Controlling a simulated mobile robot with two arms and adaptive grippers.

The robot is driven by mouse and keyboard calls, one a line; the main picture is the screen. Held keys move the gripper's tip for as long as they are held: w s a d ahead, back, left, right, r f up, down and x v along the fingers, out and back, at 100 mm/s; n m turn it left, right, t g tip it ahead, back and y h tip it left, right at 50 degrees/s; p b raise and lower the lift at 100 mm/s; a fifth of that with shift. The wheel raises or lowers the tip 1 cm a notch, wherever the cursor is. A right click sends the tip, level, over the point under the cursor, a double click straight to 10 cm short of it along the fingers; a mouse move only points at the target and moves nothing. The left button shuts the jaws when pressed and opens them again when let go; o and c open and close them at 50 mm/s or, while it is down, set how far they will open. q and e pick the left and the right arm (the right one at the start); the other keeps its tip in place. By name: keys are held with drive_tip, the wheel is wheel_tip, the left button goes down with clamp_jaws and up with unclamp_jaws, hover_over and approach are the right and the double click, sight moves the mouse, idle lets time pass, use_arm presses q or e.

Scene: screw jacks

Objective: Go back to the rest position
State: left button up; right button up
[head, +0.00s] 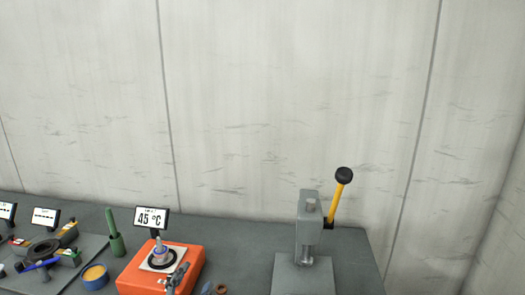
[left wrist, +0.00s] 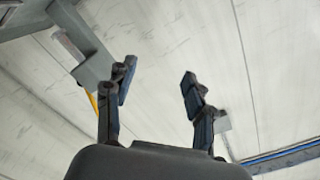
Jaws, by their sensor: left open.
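My left gripper (left wrist: 158,82) is open in the left wrist view, its two dark fingers well apart with nothing between them. Behind them are the pale wall and part of the grey press. In the head view, the grey fingertips of my left gripper (head: 192,283) show at the bottom edge, low in front of the orange box (head: 135,273). The rest of that gripper is cut off by the frame. My right gripper is in neither view.
A grey lever press (head: 309,235) with a yellow handle (head: 336,200) stands on the grey bench (head: 240,240). A green-handled tool (head: 115,238) and blue cup (head: 94,277) are left. Bare wall rises behind.

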use_arm(q)
drive_tip(key=s+a+f+n+g+y, duration=0.1)
drive_tip(key=s+a+f+n+g, duration=0.25)
drive_tip(key=s+f, duration=0.3)
drive_tip(key=s+a+f+n+g+y, duration=0.25)
drive_tip(key=s+f+g, duration=0.2)
drive_tip(key=f, duration=0.35)
drive_tip(key=s+f+n+g+h, duration=0.1)
drive_tip(key=s+f+n+g, duration=0.2)
drive_tip(key=s, duration=0.5)
drive_tip(key=s+f+g+h, duration=0.1)
drive_tip(key=s+f+g, duration=0.2)
drive_tip(key=s+f, duration=0.35)
wheel_tip(320, 180, down, 27)
drive_tip(key=s+g+b, duration=0.1)
drive_tip(key=s+b, duration=0.1)
drive_tip(key=b, duration=0.3)
drive_tip(key=s+a+f+b, duration=0.1)
drive_tip(key=s+f+b, duration=0.1)
drive_tip(key=s+f, duration=0.6)
drive_tip(key=s+a+f+g+b, duration=0.1)
drive_tip(key=s+a+f+b, duration=0.1)
drive_tip(key=s+f, duration=0.7)
wheel_tip(320, 180, down, 6)
drive_tip(key=shift+s+f+m+y+b, duration=0.15)
drive_tip(key=shift+m+y+b, duration=0.2)
drive_tip(key=shift+b, duration=0.15)
